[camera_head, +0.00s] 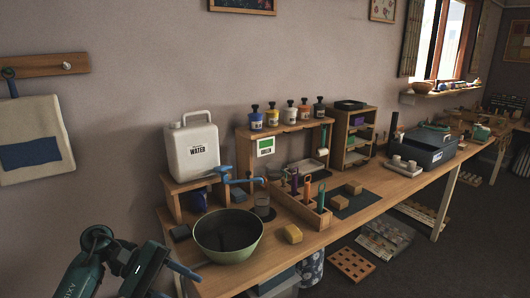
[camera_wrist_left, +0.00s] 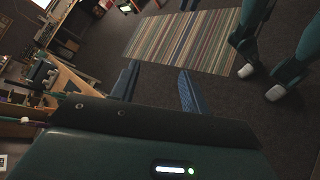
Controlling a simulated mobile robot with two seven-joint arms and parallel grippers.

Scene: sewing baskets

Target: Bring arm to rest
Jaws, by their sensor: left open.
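My left arm (camera_head: 100,262) comes in from the lower left in the head view. My left gripper (camera_head: 180,280) is in front of the workbench's near end, left of and below the green bowl (camera_head: 228,240). In the left wrist view its two blue fingers stand wide apart, and the gripper (camera_wrist_left: 157,88) is open with nothing between them. Beyond the fingers are the dark floor and a striped rug (camera_wrist_left: 180,40).
The wooden workbench (camera_head: 300,250) runs along the wall to the right. It carries a white water container (camera_head: 192,150), a yellow sponge (camera_head: 292,234), a wooden tool rack (camera_head: 300,208) and a dark bin (camera_head: 425,147). A cloth (camera_head: 35,140) hangs at left.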

